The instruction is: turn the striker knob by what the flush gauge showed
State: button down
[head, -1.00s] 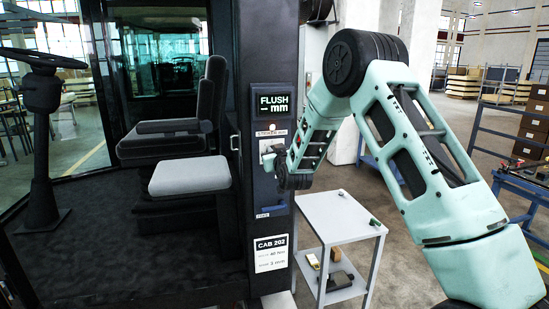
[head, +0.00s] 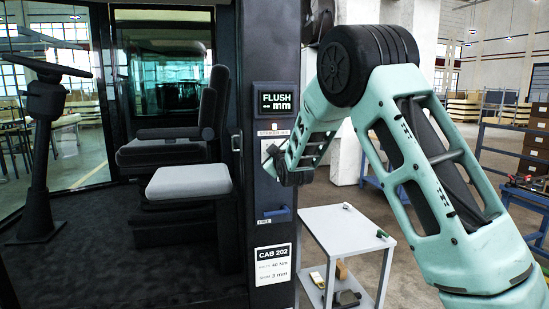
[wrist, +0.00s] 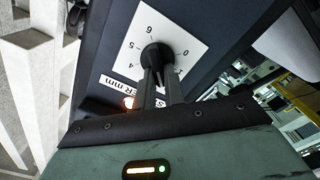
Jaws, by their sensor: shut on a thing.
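The striker knob (wrist: 157,54) is round and black, on a white dial plate (wrist: 183,38) numbered 0 to 6, in the wrist view. My gripper (wrist: 160,76) is shut on the knob, one finger on each side. The fingers cover part of the dial, and I cannot tell the knob's exact setting. In the head view my gripper (head: 273,160) is at the black post, and the knob is hidden behind it. The flush gauge display (head: 275,100) above reads "FLUSH – mm", with a dash and no number.
A card marked "CAB 202" (head: 272,264) is low on the post, with small print. A blue handle (head: 275,212) is above it. A grey trolley (head: 340,228) with small items stands right of the post. The cab seat (head: 188,180) is left. An orange light (wrist: 129,102) glows beside the dial.

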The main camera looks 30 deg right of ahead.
dwell(0.4)
jog(key=c, duration=1.5)
grip_release()
jog(key=shift+s+a, duration=0.1)
jog(key=shift+s, duration=0.05)
jog(key=b+v, duration=0.5)
jog(key=v, duration=1.2)
jog(key=shift+s+r+b, duration=0.1)
jog(key=shift+b, duration=0.2)
